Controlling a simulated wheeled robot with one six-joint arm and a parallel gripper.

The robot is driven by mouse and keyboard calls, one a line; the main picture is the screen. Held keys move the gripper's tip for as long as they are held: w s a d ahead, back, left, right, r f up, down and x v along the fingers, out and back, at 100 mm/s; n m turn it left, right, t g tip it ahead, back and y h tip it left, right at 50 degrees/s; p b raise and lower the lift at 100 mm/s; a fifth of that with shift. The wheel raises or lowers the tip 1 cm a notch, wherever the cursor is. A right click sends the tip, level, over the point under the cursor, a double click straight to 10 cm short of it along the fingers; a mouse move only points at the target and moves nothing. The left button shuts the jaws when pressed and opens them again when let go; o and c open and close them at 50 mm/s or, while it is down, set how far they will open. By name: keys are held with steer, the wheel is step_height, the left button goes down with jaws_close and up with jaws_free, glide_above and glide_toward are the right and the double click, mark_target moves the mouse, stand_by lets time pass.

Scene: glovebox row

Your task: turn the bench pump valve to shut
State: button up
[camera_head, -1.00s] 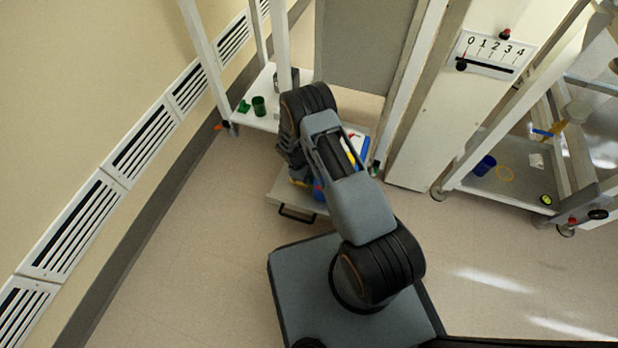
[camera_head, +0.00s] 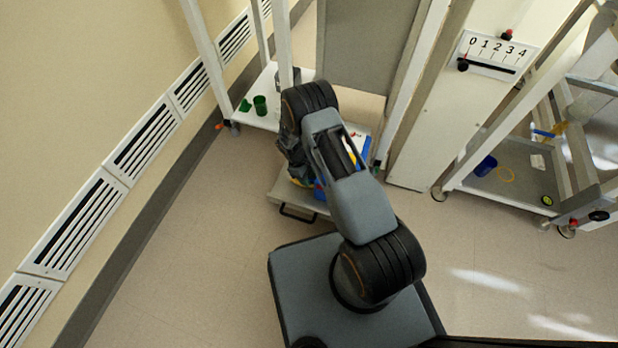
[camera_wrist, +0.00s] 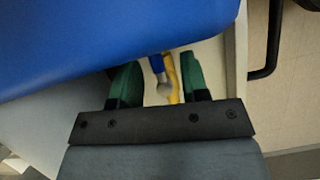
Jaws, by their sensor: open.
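I cannot identify the bench pump valve for certain in either view. My gripper (camera_wrist: 158,78) shows in the wrist view with its two green-padded fingers apart and nothing held. A big blue surface (camera_wrist: 100,35) fills the upper left of that view, very close to the camera. A blue-and-yellow item (camera_wrist: 172,78) shows beyond the gap between the fingers, on a pale surface. In the head view my arm hides the gripper, over an open drawer (camera_head: 282,197) with a dark handle and coloured items in it.
A green cup (camera_head: 260,105) stands on a white shelf at the upper left. A scale panel (camera_head: 493,55) marked 0 to 4 is on a post. At right, a frame cart holds a blue cup (camera_head: 485,166) and a black knob (camera_head: 599,215). The floor at lower right is clear.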

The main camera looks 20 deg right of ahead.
steer(key=p+v, duration=0.4)
steer(key=v, duration=0.8)
steer(key=shift+r, duration=0.4)
steer(key=s+d+r+m+t+y+p, duration=0.15)
steer(key=r+p, duration=0.65)
steer(key=r, duration=1.1)
steer(key=s+d+r+m+t+y+p, duration=0.1)
steer(key=s+r+m+t+p, duration=0.15)
steer(key=r+p, duration=1.1)
steer(key=s+r+m+t+p, duration=0.1)
steer(key=s+r+p, duration=0.2)
steer(key=r, duration=0.7)
steer(key=s+d+r+m+t+p, duration=0.1)
steer(key=s+r+m+p, duration=0.1)
steer(key=s+r, duration=0.5)
steer(key=s+r+m+p, duration=0.2)
steer(key=s+r+p, duration=0.3)
steer(key=r, duration=1)
steer(key=shift+s+d+t+y, duration=0.2)
steer(key=shift+s+t+y, duration=0.25)
steer(key=shift+s, duration=0.2)
steer(key=shift+r, duration=0.1)
